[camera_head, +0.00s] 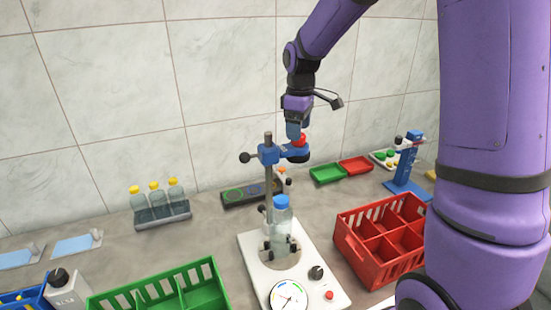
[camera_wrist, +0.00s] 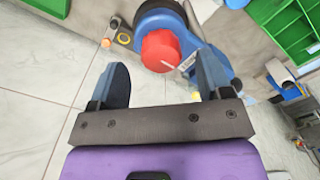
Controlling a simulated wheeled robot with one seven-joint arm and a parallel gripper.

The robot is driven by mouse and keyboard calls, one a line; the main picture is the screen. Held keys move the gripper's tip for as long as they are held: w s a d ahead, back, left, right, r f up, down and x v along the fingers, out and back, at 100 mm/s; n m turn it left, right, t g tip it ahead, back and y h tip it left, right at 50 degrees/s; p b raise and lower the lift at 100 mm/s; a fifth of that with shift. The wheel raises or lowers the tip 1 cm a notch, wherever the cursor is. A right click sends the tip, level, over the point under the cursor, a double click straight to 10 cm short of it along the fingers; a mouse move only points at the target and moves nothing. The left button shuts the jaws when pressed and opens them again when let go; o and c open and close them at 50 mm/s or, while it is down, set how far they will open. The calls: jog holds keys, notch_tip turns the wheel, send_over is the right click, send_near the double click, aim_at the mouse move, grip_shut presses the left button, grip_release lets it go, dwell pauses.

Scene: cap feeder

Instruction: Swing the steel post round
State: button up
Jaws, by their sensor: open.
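The steel post (camera_head: 269,184) stands upright on the white base plate (camera_head: 258,258), behind a clear bottle with a blue cap (camera_head: 281,202). A blue clamp (camera_head: 268,154) with a black side knob (camera_head: 245,157) sits near its top. A blue arm reaches right from the clamp to a round head with a red knob (camera_head: 300,140). My gripper (camera_head: 297,130) is over this head, pointing down. In the wrist view the open fingers (camera_wrist: 163,78) stand on either side of the line to the red knob (camera_wrist: 160,50). Nothing is held; contact is not clear.
A red divided crate (camera_head: 345,252) stands right of the base and a green one (camera_head: 135,300) front left. A rack of yellow-capped bottles (camera_head: 165,217) is at left. Green (camera_head: 327,174) and red (camera_head: 355,165) trays lie behind. The tiled wall is close behind.

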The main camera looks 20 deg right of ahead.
jog(key=shift+r, duration=1.65)
jog(key=shift+s+r, duration=0.25)
jog(key=s+a+r+m+t, duration=0.1)
jog(key=s+r+m, duration=0.1)
jog(key=s+r, duration=0.35)
jog(key=s+r+m+t, duration=0.2)
jog(key=s+r, duration=0.1)
jog(key=s, duration=0.6)
jog(key=s+m+t, duration=0.2)
jog(key=s+m, duration=0.3)
jog(key=s, duration=1)
jog(key=shift+a+r, duration=0.3)
jog(key=shift+a, duration=0.1)
